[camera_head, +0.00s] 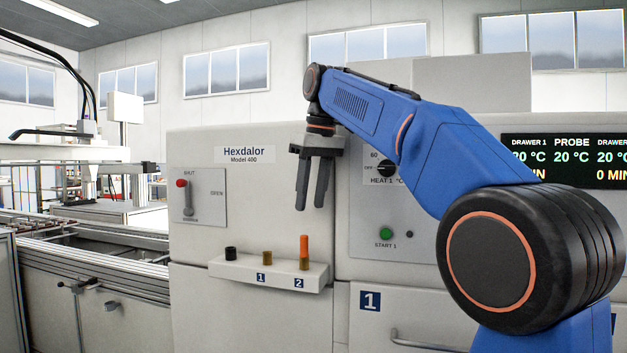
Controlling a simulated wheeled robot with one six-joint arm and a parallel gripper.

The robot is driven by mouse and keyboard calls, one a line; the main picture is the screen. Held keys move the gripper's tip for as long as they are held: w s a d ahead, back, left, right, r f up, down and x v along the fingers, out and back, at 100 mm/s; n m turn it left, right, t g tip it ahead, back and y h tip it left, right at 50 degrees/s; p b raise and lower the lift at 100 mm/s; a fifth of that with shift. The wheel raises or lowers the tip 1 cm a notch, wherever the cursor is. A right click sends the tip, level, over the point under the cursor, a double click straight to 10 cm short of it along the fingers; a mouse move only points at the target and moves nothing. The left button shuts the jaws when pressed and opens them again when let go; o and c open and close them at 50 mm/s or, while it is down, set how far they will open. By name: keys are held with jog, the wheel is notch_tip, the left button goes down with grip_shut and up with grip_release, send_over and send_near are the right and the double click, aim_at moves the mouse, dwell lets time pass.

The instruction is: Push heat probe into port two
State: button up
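An orange heat probe (304,244) stands upright at port two (304,264), the brass-coloured socket above the label 2 on the white ledge. Its lower end is hidden in the socket, and I cannot tell how deep it sits. My gripper (311,206) points down above the probe, with its two dark fingers apart and nothing between them. The fingertips are clear of the probe's top in the picture. Port one (267,258) is a brass-coloured socket to the left with nothing in it that I can see.
A black round holder (231,253) sits at the ledge's left end. The white ledge (250,272) juts from the Hexdalor machine. A red-knobbed lever (184,190) is on the left panel, a heat dial (386,168) and green start button (386,234) on the right. A conveyor (90,245) runs left.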

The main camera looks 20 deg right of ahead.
jog(key=shift+v, duration=2.35)
jog(key=shift+f, duration=0.1)
